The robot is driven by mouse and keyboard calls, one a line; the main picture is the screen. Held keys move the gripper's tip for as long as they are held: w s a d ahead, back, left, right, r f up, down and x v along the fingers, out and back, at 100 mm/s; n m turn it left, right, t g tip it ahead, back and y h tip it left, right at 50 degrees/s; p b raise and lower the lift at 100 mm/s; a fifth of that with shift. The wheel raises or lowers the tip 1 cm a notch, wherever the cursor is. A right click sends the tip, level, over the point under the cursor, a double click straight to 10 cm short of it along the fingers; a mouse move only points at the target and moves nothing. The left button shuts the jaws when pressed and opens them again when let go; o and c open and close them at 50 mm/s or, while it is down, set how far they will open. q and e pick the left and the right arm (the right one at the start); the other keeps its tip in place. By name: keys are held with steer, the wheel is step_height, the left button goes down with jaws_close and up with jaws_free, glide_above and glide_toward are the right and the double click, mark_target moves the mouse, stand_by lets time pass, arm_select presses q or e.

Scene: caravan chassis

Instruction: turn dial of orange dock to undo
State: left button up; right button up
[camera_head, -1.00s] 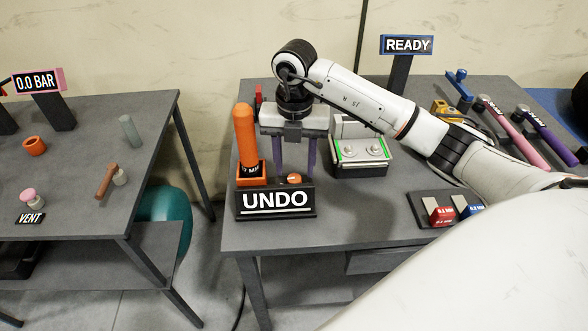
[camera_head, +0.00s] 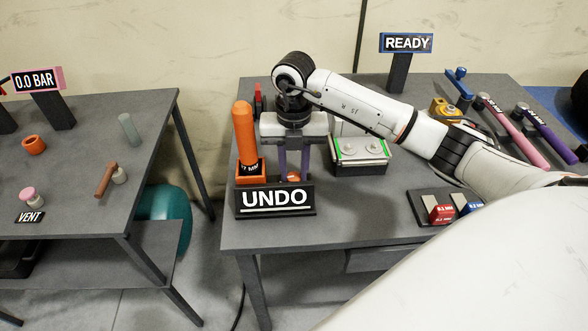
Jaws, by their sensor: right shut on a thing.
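The orange dock (camera_head: 251,180) stands at the front left of the right-hand table, with an upright orange handle (camera_head: 245,133) seated in it. A black sign reading UNDO (camera_head: 275,201) is in front of it. The small orange dial (camera_head: 294,177) shows just behind the sign, partly hidden by the sign and the fingers. My right gripper (camera_head: 294,170) points down over the dial, its purple fingers close together on either side of it and shut on it. My left gripper is not in view.
A grey box with green strips (camera_head: 361,152) stands right of my right gripper. Red and blue blocks (camera_head: 441,213) sit in a holder at the front. Pink and purple tools (camera_head: 513,127) lie at the right. A READY sign (camera_head: 407,43) stands behind. A separate table (camera_head: 80,150) is at the left.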

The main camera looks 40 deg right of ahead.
mark_target(294, 176)
steer(key=shift+r+n, duration=0.1)
steer(key=shift+n, duration=0.9)
steer(key=o, duration=1)
steer(key=shift+o, duration=0.2)
step_height(294, 176, up, 10)
steer(key=b, duration=0.1)
steer(key=shift+r, duration=0.15)
